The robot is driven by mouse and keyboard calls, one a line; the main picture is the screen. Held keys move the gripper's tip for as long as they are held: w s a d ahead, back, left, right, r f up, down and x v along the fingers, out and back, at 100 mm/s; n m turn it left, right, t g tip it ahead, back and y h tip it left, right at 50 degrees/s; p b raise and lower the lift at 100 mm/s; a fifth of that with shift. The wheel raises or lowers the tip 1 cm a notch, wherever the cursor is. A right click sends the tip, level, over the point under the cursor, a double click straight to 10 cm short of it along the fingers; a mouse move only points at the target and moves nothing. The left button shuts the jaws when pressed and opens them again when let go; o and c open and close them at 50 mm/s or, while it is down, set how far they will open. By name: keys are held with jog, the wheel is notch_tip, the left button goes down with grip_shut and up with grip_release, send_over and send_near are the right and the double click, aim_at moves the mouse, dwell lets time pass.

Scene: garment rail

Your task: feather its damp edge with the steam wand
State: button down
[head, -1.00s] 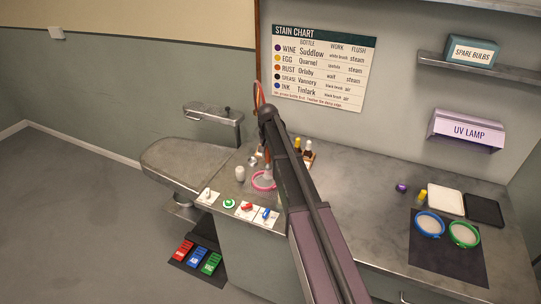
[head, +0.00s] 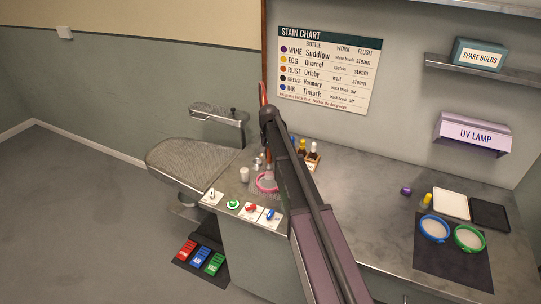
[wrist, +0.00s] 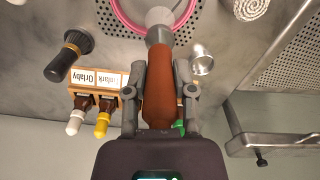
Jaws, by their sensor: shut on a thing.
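My gripper (wrist: 160,103) is shut on a tool with a reddish-brown handle (wrist: 158,80). The tool has a grey neck and a pale rounded head (wrist: 159,16); I cannot tell for sure that it is the steam wand. The head is at the rim of a pink ring (wrist: 122,24) lying on a perforated surface; contact is unclear. In the head view the pink ring (head: 266,182) lies on the counter near the rounded board. The brown handle (head: 263,90) shows there beside my arm, which hides most of the gripper. No damp edge is distinguishable.
A bottle rack (wrist: 104,84) and a dark brush-like item (wrist: 70,55) stand left of the tool. A silver cup (wrist: 202,60) is close on its right. Switches (head: 250,208) line the counter front; pedals (head: 200,258) are below. The rounded board (head: 185,160) is clear.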

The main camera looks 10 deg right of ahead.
jog(key=shift+a, duration=1.05)
jog(key=shift+s+a, duration=0.1)
jog(key=shift+s+a, duration=0.65)
jog(key=shift+a, duration=0.3)
jog(key=shift+s, duration=0.15)
jog(key=shift+s+a, duration=0.2)
jog(key=shift+s, duration=0.3)
jog(key=shift+s+a, duration=0.15)
jog(key=shift+s, duration=0.35)
jog(key=shift+s, duration=0.2)
